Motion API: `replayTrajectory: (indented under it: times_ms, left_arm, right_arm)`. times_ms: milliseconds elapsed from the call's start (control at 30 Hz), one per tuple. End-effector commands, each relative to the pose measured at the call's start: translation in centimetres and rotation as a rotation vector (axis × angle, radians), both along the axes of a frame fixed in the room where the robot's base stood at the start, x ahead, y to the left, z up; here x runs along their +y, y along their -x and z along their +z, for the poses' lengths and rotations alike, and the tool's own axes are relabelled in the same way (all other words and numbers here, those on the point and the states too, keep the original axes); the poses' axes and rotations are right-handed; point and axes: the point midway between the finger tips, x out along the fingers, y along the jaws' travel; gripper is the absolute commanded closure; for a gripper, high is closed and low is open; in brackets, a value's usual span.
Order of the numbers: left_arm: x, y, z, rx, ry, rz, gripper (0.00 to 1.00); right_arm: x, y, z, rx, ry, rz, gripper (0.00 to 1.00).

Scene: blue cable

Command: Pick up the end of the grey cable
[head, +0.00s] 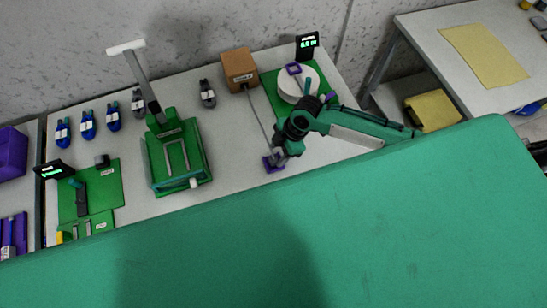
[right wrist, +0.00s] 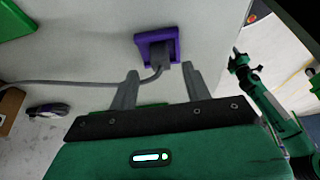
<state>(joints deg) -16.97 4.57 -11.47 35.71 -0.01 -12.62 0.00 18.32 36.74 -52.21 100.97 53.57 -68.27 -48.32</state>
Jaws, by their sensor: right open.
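The grey cable (head: 257,113) runs from a brown box (head: 239,69) to a small purple holder (head: 273,162). In the right wrist view the cable (right wrist: 95,84) comes from the left and bends up into a dark plug end (right wrist: 161,67) at the purple holder (right wrist: 150,40). My right gripper (right wrist: 158,80) is open, its two grey fingers apart on either side of the cable near the plug, not closed on it. In the head view my right gripper (head: 284,150) is just above the holder and partly hides it. Another green arm shows in the right wrist view; its jaws are unclear.
A green fixture with a tall post (head: 178,160) stands to the left. A white disc (head: 298,84) on a green base and a small display (head: 307,42) are behind my right arm. Several blue clips (head: 87,123) lie at the back left. A large green surface (head: 300,220) fills the foreground.

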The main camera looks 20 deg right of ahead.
Motion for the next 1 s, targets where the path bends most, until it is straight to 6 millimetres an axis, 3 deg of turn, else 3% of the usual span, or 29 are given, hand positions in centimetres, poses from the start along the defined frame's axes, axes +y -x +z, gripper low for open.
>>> replayTrajectory:
  times_ms: [33,233,500,733,1000]
  left_arm:
    - [0.0,0.0,1.0,0.0,0.0,0.0,0.64]
    - [0.0,0.2,1.3,0.002,0.0,0.0,0.64]
    - [0.1,0.5,1.2,0.006,0.0,0.0,0.64]
    - [0.1,0.5,1.2,0.007,-0.001,0.0,0.64]
    - [0.1,0.5,1.2,0.007,-0.001,0.0,0.64]
  right_arm:
    - [0.4,0.2,-0.2,0.003,-0.002,-0.001,0.51]
    - [1.0,0.2,-2.4,0.001,0.0,-0.001,0.51]
    - [1.1,0.2,-2.7,-0.001,0.0,0.001,0.51]
    - [1.1,0.1,-2.7,-0.001,0.0,0.001,0.96]
    - [1.1,0.1,-2.6,-0.001,0.0,0.001,0.99]
